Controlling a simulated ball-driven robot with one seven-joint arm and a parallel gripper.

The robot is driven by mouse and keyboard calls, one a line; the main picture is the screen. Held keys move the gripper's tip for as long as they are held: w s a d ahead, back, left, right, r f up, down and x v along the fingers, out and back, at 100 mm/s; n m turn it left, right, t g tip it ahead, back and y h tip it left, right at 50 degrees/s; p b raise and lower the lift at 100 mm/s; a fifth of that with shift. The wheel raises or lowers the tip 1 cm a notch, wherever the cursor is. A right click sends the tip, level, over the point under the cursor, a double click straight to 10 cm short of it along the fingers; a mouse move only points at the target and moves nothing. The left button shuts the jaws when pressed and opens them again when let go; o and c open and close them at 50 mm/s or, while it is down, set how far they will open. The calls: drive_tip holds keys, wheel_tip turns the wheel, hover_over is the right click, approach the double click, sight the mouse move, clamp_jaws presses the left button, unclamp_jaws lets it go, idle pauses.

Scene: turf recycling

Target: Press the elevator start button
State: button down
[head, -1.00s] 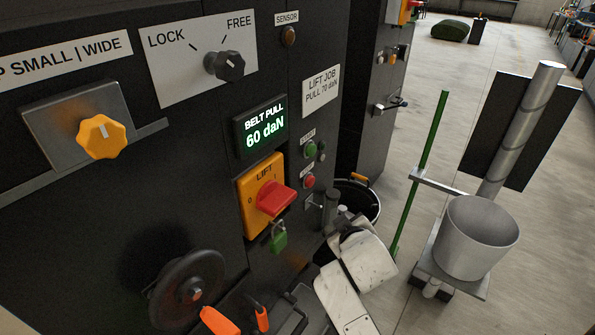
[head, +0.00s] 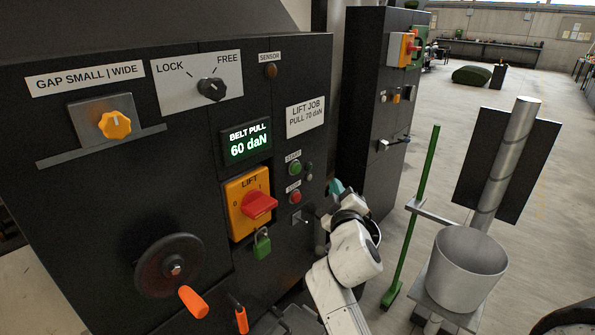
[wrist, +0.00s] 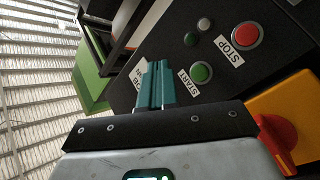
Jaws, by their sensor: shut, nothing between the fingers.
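The green start button (head: 295,167) sits on the black panel under a small label, above the red stop button (head: 295,196). The wrist view shows the start button (wrist: 201,72) beside its START label, and the red STOP button (wrist: 246,36) farther right. My gripper (head: 335,187) is at the panel's right edge, right of the buttons and slightly lower than the start button. Its teal fingers (wrist: 155,85) are shut together and empty. In the wrist view they lie left of the start button; I cannot tell their distance from the panel.
The red-and-yellow LIFT switch (head: 260,204) with a green padlock (head: 261,245) is left of the buttons. A handwheel (head: 170,266) sticks out lower left. The display (head: 246,140) reads 60 daN. A grey bucket (head: 467,268) and green pole (head: 412,215) stand right.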

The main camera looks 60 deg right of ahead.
drive_tip(key=w+d+b, duration=0.2)
drive_tip(key=w+b, duration=0.1)
drive_tip(key=w, duration=0.5)
drive_tip(key=shift+w, duration=0.15)
drive_tip(key=shift+b, duration=0.3)
idle(1.7)
drive_tip(key=shift+w+d, duration=0.15)
drive_tip(key=shift+w, duration=0.25)
drive_tip(key=shift+w+d+b, duration=0.1)
drive_tip(key=shift+w+b, duration=0.35)
idle(0.6)
drive_tip(key=shift+s, duration=0.1)
idle(0.3)
drive_tip(key=shift+s+a+p, duration=0.25)
drive_tip(key=shift+s+p, duration=0.1)
drive_tip(key=shift+s, duration=0.4)
drive_tip(key=shift+s+a+p, duration=0.2)
drive_tip(key=shift+s+p, duration=0.1)
drive_tip(key=shift+s, duration=0.5)
drive_tip(key=shift+s+a+p, duration=0.2)
drive_tip(key=shift+s+p, duration=0.15)
drive_tip(key=shift+s, duration=0.5)
drive_tip(key=shift+s+a+p, duration=0.2)
drive_tip(key=shift+s+p, duration=0.1)
drive_tip(key=shift+s, duration=0.5)
